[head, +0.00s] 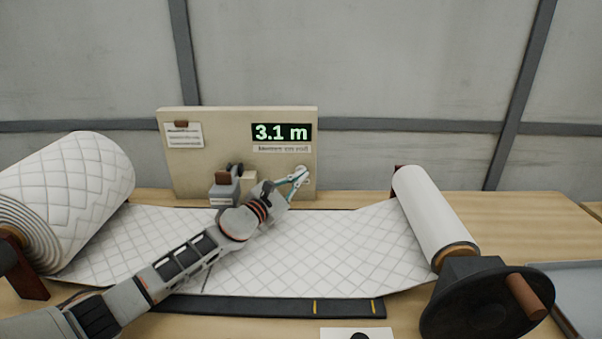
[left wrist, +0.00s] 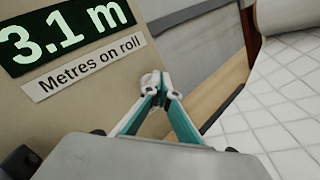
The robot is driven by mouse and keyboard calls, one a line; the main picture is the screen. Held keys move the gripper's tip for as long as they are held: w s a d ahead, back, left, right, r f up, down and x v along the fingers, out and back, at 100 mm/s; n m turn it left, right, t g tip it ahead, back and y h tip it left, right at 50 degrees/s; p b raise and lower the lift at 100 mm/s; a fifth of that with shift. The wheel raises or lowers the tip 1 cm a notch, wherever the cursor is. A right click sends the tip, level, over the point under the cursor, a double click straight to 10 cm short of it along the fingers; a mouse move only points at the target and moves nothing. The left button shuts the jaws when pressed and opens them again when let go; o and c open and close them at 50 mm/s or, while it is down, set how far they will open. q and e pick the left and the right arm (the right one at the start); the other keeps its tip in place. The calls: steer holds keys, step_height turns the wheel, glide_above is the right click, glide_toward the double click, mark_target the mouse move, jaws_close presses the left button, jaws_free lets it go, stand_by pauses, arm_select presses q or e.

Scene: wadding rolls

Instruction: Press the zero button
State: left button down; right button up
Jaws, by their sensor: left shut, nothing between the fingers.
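The metre counter's display (head: 281,132) reads "3.1 m" in green on a beige upright board (head: 222,135). It also shows large in the left wrist view (left wrist: 65,35), with a "Metres on roll" label (left wrist: 85,62) under it. My left gripper (head: 302,174) is shut and empty, its fingertips at the board's lower right, below the display. In the left wrist view its fingertips (left wrist: 160,84) meet in front of the board near its right edge. The zero button cannot be made out; the fingertips may hide it. My right gripper is not in view.
Quilted wadding (head: 330,240) runs across the table from a large roll (head: 95,185) at left to a smaller roll (head: 432,215) at right with a black crank wheel (head: 480,310). A grey device (head: 224,188) stands before the board, close to my left wrist.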

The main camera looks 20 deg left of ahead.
arm_select(q)
steer(key=shift+w+a, duration=0.1)
steer(key=shift+w, duration=0.35)
stand_by(0.4)
steer(key=shift+s, duration=0.1)
steer(key=shift+s+r, duration=0.1)
steer(key=shift+s, duration=0.2)
steer(key=shift+s+d+p, duration=0.25)
steer(key=shift+s+p, duration=0.1)
steer(key=shift+s, duration=0.15)
steer(key=s+p, duration=0.1)
steer(key=s, duration=0.1)
steer(key=s+d+p, duration=0.1)
steer(key=s+p, duration=0.1)
steer(key=shift+s+d, duration=0.2)
steer(key=shift+s, duration=0.2)
